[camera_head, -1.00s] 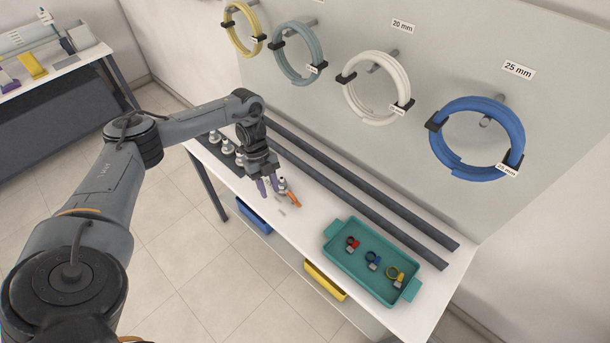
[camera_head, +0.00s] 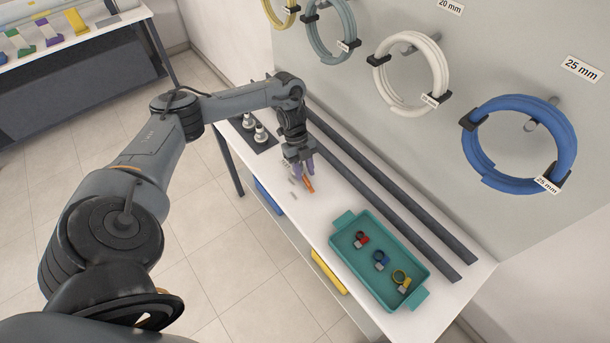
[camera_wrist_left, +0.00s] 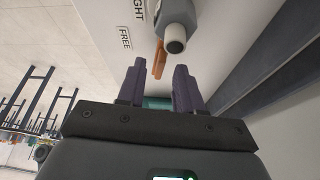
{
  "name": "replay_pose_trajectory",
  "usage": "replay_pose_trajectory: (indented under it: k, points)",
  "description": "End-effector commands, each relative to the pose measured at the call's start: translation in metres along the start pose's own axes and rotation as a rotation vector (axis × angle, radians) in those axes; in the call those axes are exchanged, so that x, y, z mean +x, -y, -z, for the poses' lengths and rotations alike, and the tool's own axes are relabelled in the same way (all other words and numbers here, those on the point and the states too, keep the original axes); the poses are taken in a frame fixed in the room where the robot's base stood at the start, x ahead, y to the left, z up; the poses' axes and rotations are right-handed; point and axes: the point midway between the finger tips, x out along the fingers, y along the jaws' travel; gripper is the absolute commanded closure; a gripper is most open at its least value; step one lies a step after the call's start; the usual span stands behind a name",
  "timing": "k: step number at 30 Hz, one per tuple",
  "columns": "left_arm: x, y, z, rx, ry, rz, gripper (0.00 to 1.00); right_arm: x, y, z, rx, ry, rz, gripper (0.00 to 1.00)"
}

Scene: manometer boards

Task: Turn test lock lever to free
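The orange lever (camera_head: 308,185) is on the white bench, at a grey fitting that my left gripper mostly hides in the head view. In the left wrist view the lever (camera_wrist_left: 159,58) hangs from the grey fitting (camera_wrist_left: 176,28) with its pale round end. A FREE label (camera_wrist_left: 125,37) lies to its left, and a partly cut-off label ending in "GHT" is above. My left gripper (camera_head: 303,171) points down over the fitting. Its purple fingers are apart in the wrist view (camera_wrist_left: 158,76), the lever's tip showing between them; contact cannot be told. My right gripper is not in view.
A teal tray (camera_head: 339,241) with red, blue and yellow clamps stands on the bench's near right. Dark rails (camera_head: 385,203) run along the wall side. White-topped fittings (camera_head: 260,133) stand behind the gripper. Hose coils (camera_head: 519,104) hang on the wall.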

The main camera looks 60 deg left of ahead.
Motion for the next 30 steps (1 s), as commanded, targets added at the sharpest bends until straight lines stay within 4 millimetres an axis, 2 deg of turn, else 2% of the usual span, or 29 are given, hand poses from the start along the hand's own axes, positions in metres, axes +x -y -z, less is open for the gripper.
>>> replay_pose_trajectory:
  k: [6, 15, 16, 21, 23, 30]
  points:
    - [0.014, 0.000, 0.000, 0.000, 0.000, 0.000, 0.65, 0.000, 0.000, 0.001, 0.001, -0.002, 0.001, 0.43]
    - [0.015, 0.000, 0.000, 0.000, 0.000, 0.000, 0.65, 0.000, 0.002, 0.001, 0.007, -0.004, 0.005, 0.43]
    - [0.015, 0.000, 0.000, 0.000, 0.000, 0.000, 0.66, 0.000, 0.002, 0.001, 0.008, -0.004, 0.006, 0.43]
    - [0.015, 0.000, 0.000, 0.000, 0.000, 0.000, 0.92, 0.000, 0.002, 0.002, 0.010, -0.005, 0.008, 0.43]
    - [0.015, 0.000, 0.000, 0.000, 0.000, 0.000, 1.00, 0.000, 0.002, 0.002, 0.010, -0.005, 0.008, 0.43]
    - [0.015, 0.000, 0.000, -0.003, 0.000, 0.001, 1.00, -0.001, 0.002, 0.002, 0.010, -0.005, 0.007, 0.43]
